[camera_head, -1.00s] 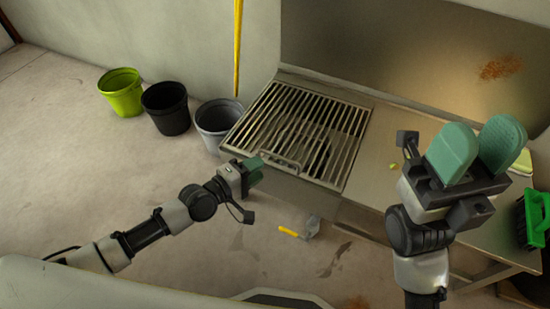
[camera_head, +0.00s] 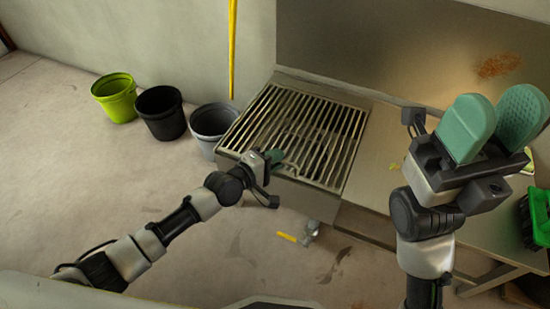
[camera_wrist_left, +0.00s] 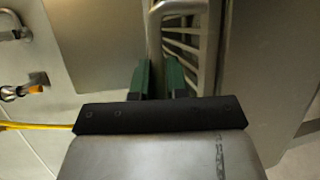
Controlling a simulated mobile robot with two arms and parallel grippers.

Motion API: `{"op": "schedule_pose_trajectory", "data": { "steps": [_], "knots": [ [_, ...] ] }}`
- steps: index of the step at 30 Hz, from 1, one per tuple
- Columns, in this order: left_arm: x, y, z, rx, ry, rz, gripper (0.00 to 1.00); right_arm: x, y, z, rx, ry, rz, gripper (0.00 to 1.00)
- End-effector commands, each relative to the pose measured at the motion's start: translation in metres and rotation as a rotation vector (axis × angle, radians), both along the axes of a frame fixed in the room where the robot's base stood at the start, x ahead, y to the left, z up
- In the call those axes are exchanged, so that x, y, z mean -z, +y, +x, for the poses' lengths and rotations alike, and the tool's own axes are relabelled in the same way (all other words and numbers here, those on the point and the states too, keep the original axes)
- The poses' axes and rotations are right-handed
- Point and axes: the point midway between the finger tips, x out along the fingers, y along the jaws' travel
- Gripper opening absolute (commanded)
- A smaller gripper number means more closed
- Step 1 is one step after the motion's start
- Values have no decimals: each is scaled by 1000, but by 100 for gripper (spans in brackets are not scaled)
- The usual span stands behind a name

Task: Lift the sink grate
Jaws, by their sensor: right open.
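The sink grate (camera_head: 304,128) is a rack of parallel metal bars over the sink at the near left end of the metal counter. It lies flat, with a bent metal handle (camera_head: 291,167) on its near edge. My left gripper (camera_head: 273,157) is at this handle, its green fingers partly covering it. In the left wrist view, the two fingers (camera_wrist_left: 158,76) stand a little apart, and a leg of the handle (camera_wrist_left: 155,38) runs toward the gap between them. Contact is unclear. My right gripper (camera_head: 494,125) is open and empty above the right part of the counter.
A green bucket (camera_head: 115,97), a black bucket (camera_head: 161,112) and a grey bucket (camera_head: 212,124) stand on the floor left of the sink. A yellow pole (camera_head: 232,50) is behind. A yellow-handled tool (camera_head: 289,238) shows below the counter. A green brush (camera_head: 539,216) is at the right.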

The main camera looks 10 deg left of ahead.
Motion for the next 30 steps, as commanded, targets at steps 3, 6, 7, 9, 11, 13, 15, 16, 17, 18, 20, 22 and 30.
{"op": "schedule_pose_trajectory", "data": {
  "steps": [3,6,7,9,11,13,15,16,17,18,20,22,30],
  "knots": [
    [0,0,0,0,0,0,0,0,0,0,0,0,0,43],
    [0,0,0,0,0,0,0,0,0,0,0,0,0,43],
    [0,0,0,0,0,0,0,0,0,0,0,0,0,43],
    [0,0,0,0,1,1,0,0,0,0,0,0,0,43],
    [0,0,0,0,1,1,0,0,0,0,0,-1,0,43],
    [-1,0,0,0,2,1,0,-1,0,0,0,-1,0,43],
    [-2,0,0,0,4,2,0,-2,0,-1,0,-4,1,43],
    [-2,0,0,0,5,2,0,-3,0,-1,-1,-4,2,43],
    [-3,0,0,0,6,2,0,-4,0,-1,-1,-5,3,43],
    [-4,0,0,0,9,4,0,-5,-1,-2,-2,-6,4,43],
    [-7,0,0,0,13,5,0,-5,-1,-2,-2,-1,7,43],
    [-10,0,1,0,19,6,0,1,-1,0,-2,30,5,43],
    [-26,-1,4,-1,52,15,0,12,-3,-1,-5,110,8,43]
  ]
}}
